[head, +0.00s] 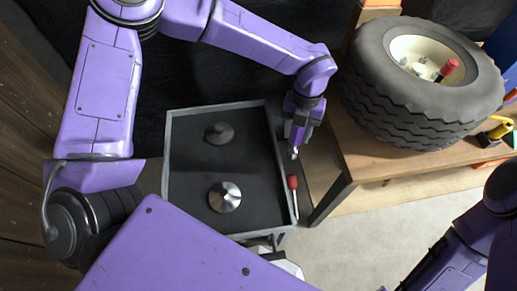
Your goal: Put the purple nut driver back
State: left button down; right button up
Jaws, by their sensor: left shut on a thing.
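My left gripper (296,138) points down just beyond the right rim of the grey-edged black tray (168,150), in the gap between the tray and the wooden table. It is shut on the purple nut driver, which is mostly hidden by the fingers; a small silver tip (293,153) shows below them. A red-handled driver (293,183) with a metal shaft stands at the tray's right edge, just below my gripper in the picture. My right arm shows at the lower right; its gripper is out of view.
The tray holds a dark disc (219,133) and a silver cone (225,196). A big tyre (420,110) lies on the wooden table (375,162), with a red-handled piece (447,69) at its hub. A yellow tool (497,131) lies at the right. The floor below the table is clear.

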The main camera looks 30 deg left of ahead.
aim_at(296, 145)
pick_arm(q)
jog(key=n, duration=0.1)
jog(key=f+n, duration=0.1)
jog(key=s+f+n+b, duration=0.1)
jog(key=shift+d+f+n+h, duration=0.15)
jog(key=shift+d+n+h, duration=0.15)
jog(key=shift+d, duration=0.05)
jog(key=shift+s+f+n, duration=0.2)
jog(key=shift+f+n, duration=0.05)
jog(key=shift+n, duration=0.55)
jog(key=w+a+f+p, duration=0.2)
jog(key=w+a+f, duration=0.1)
jog(key=a+f, duration=1)
jog(key=shift+w+a+p, duration=0.15)
jog(key=shift+p, duration=0.15)
pick_arm(e)
jog(key=shift+r, duration=0.4)
pick_arm(q)
jog(key=shift+t, duration=0.3)
jog(key=shift+f, duration=0.15)
jog(key=c, duration=0.6)
grip_release()
pick_arm(e)
jog(key=shift+f, duration=0.1)
